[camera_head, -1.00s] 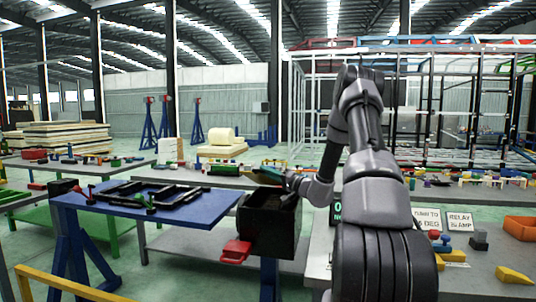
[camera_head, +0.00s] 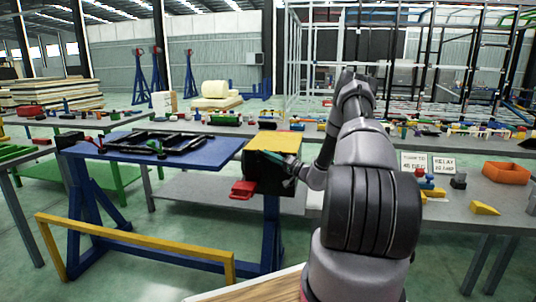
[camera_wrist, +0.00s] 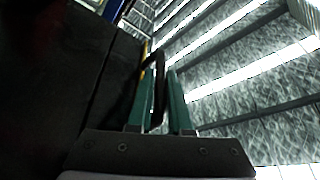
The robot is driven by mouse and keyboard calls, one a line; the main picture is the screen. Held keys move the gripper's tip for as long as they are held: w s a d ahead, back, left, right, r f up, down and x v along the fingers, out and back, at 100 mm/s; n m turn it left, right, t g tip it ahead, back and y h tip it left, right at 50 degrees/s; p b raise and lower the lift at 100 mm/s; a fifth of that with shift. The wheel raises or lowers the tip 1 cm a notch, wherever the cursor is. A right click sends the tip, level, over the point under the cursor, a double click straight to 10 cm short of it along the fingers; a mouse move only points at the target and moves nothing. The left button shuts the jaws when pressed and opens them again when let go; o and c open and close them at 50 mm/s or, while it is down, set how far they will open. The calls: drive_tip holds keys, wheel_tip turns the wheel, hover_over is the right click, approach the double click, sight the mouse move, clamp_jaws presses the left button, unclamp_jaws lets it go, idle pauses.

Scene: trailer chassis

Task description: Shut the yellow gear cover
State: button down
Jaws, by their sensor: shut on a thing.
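The yellow gear cover (camera_head: 276,141) lies over the top of a black box (camera_head: 262,181) at the centre of the head view. It looks flat or nearly flat; I cannot tell whether a small gap is left. My gripper (camera_head: 270,157) is at the box's front, just below the cover's near edge. In the wrist view my green fingers (camera_wrist: 160,85) are shut on a dark curved handle (camera_wrist: 159,62). A thin yellow strip, probably the cover's edge, shows beside the handle. The box's dark face fills the left of that view. Where the handle joins is hidden.
A blue table (camera_head: 205,152) with black frame parts stands left of the box. A red block (camera_head: 243,189) sits at the box's lower left. A yellow rail (camera_head: 130,246) crosses the front left. A grey bench (camera_head: 465,200) with an orange bin (camera_head: 506,173) is at right.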

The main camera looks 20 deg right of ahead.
drive_tip(key=shift+s+f, duration=0.1)
drive_tip(key=shift+f, duration=0.25)
drive_tip(key=c, duration=0.8)
unclamp_jaws()
drive_tip(key=shift+f, duration=0.1)
drive_tip(key=shift+c, duration=0.2)
drive_tip(key=shift+s+d, duration=0.1)
drive_tip(key=shift+d, duration=0.2)
drive_tip(key=v, duration=1)
